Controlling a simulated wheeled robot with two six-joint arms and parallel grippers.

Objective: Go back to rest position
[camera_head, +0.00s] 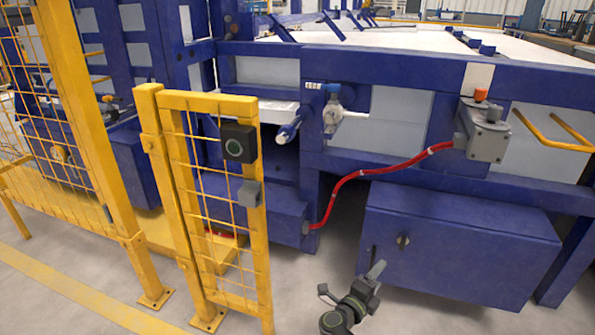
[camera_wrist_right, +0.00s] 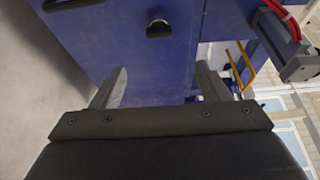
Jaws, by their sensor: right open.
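My right gripper (camera_head: 350,282) shows at the bottom of the head view, right of centre, in front of the blue cabinet (camera_head: 455,248). Its two grey fingers are spread apart, with nothing held between them. In the right wrist view my right gripper (camera_wrist_right: 160,86) also has its fingers apart and empty, with the blue cabinet face (camera_wrist_right: 150,60) behind them. My left gripper is not in view.
A yellow mesh fence gate (camera_head: 215,200) stands left of the right gripper. A big blue machine frame (camera_head: 400,70) fills the back. A red hose (camera_head: 375,170) runs to a grey box with an orange button (camera_head: 483,130). A yellow handle (camera_head: 553,135) juts out at right.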

